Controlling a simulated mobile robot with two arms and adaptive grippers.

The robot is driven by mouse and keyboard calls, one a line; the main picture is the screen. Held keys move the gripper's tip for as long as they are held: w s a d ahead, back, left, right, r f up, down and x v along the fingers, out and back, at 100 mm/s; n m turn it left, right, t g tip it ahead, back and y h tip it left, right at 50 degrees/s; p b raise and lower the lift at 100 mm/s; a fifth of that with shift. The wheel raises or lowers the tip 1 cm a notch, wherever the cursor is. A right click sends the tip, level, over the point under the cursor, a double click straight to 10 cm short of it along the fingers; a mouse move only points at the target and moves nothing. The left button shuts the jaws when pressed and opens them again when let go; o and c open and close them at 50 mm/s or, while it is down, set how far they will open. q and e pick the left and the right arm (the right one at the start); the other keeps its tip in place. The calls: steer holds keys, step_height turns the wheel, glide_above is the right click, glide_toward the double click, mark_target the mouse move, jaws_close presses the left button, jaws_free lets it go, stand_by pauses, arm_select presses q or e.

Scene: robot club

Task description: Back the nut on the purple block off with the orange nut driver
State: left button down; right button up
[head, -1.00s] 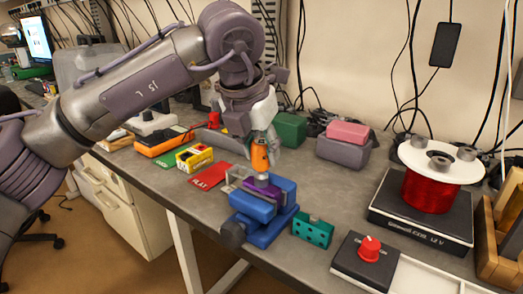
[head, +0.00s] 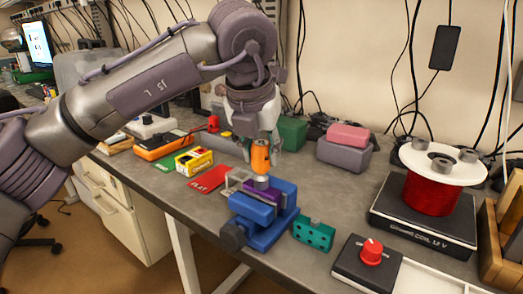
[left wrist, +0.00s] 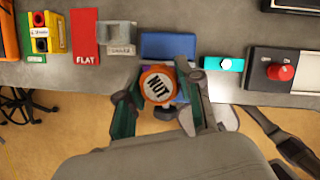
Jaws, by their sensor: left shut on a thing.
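The orange nut driver (head: 260,157) stands upright over the blue vise (head: 262,212), its silver lower end at the purple block (head: 257,189). The block sits between the vise jaws. The nut is hidden under the driver. My left gripper (head: 261,145) is shut on the driver's orange handle from above. In the left wrist view the driver's round top marked NUT (left wrist: 158,84) lies between the two fingers, with the vise (left wrist: 168,46) behind it.
A red FLAT mat (head: 210,179) and a grey holder (head: 234,180) lie left of the vise. A teal block (head: 314,233) and a box with a red knob (head: 366,263) stand to its right. A red wire spool (head: 430,190) is farther right.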

arm_select(q)
steer(key=c, duration=0.8)
jaws_free()
steer(key=shift+o, duration=0.4)
arm_select(e)
steer(key=shift+s, duration=0.2)
steer(key=shift+a, duration=0.15)
